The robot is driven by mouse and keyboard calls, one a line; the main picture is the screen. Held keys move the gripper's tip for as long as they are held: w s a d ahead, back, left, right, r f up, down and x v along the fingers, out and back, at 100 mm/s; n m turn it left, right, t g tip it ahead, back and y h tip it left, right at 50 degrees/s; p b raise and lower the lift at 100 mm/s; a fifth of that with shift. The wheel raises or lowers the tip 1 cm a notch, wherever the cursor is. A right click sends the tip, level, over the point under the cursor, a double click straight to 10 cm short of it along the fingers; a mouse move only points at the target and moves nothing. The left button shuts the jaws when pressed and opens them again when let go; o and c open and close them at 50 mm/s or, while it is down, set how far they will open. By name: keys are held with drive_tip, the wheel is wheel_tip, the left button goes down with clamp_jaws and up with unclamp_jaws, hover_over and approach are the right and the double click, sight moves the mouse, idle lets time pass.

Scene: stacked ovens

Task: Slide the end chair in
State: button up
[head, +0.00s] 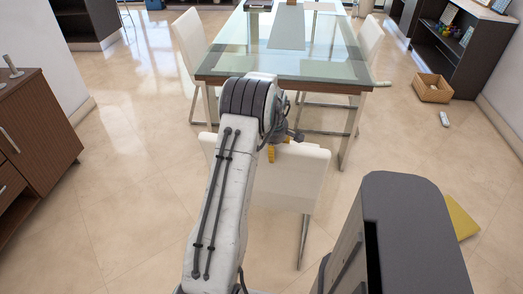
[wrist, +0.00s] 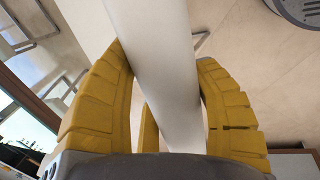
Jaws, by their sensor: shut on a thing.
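The white end chair (head: 300,178) stands at the near end of the glass-topped table (head: 330,70), its back towards me. Its back is on the near side of the table's edge, with a gap of floor between them. My arm hides the left part of the chair. My gripper (head: 272,150) is at the top edge of the chair back, mostly hidden behind my arm. In the wrist view, the yellow fingers of my gripper (wrist: 160,58) are shut on the white chair back (wrist: 165,75), one on each side.
White side chairs stand at the table's left (head: 190,42) and right (head: 369,40). A brown cabinet (head: 38,145) is at the left. A dark shelf (head: 445,45), a small basket (head: 432,88) and a yellow item (head: 462,218) on the floor are at the right. Floor left of the chair is clear.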

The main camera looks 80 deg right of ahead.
drive_tip(key=d+p, duration=0.2)
drive_tip(key=d, duration=0.4)
drive_tip(key=shift+w+d+p, duration=0.2)
drive_tip(key=shift+p, duration=0.1)
drive_tip(key=shift+d+r, duration=0.1)
idle(0.3)
